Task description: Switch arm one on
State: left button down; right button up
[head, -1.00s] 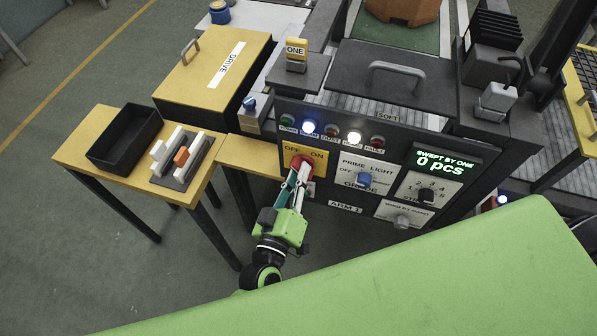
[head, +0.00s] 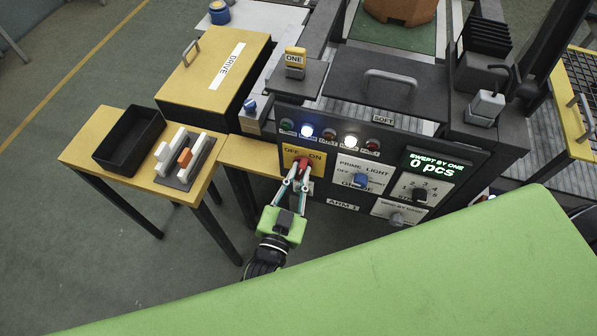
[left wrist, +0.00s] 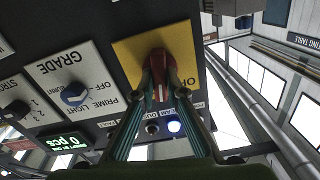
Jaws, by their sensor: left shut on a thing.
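A red rotary knob (head: 304,164) sits on a yellow plate (head: 289,152) marked OFF and ON, above the ARM 1 label (head: 342,205). My left gripper (head: 301,172) is shut on this knob from the front. In the left wrist view the red knob (left wrist: 170,70) shows between the two fingers (left wrist: 160,84), on the yellow plate (left wrist: 128,49). My right gripper is not in view.
Right of the yellow plate are a blue prime light knob (head: 360,180), a dark dial (head: 420,194) and a grey knob (head: 397,219). The blue lamp (head: 307,131) and white lamp (head: 350,141) glow. The display (head: 436,165) reads 0 pcs. A yellow side table (head: 82,153) stands left.

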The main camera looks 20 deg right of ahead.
pick_arm(q)
jog(key=m, duration=0.3)
jog(key=shift+f, duration=0.1)
jog(key=shift+s+m, duration=0.1)
jog(key=shift+m, duration=1.6)
jog(key=c, duration=2)
grip_release()
jog(key=shift+c, duration=0.2)
